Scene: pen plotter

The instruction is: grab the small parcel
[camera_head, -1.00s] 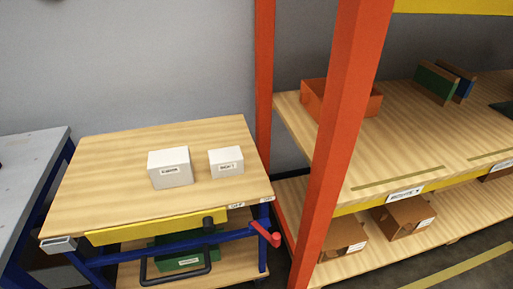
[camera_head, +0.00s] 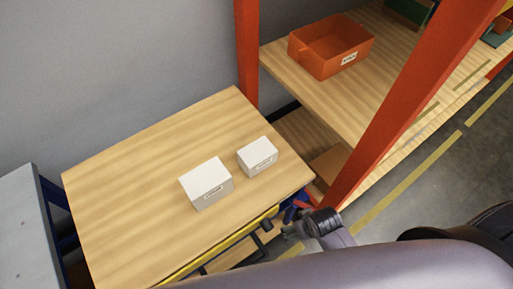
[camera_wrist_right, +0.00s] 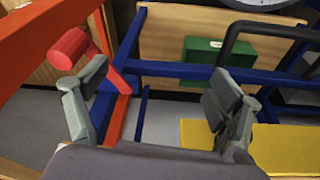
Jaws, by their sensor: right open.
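The small parcel (camera_head: 257,157) is a white box with a printed label. It sits on the wooden top of the cart (camera_head: 130,190), to the right of a larger white labelled box (camera_head: 206,183), with a small gap between them. My right gripper (camera_head: 293,233) is beyond the cart's near right edge, apart from both boxes. In the right wrist view my right gripper (camera_wrist_right: 155,115) is open and empty, with its fingers spread in front of the cart's blue frame. Neither white box shows in that view. My left gripper is out of view.
An orange rack post (camera_head: 405,110) stands right of the cart, and another (camera_head: 247,55) stands behind it. An orange bin (camera_head: 330,50) is on the rack shelf. A red knob (camera_wrist_right: 70,48) and a green box (camera_wrist_right: 200,58) show in the wrist view. The cart top's left half is clear.

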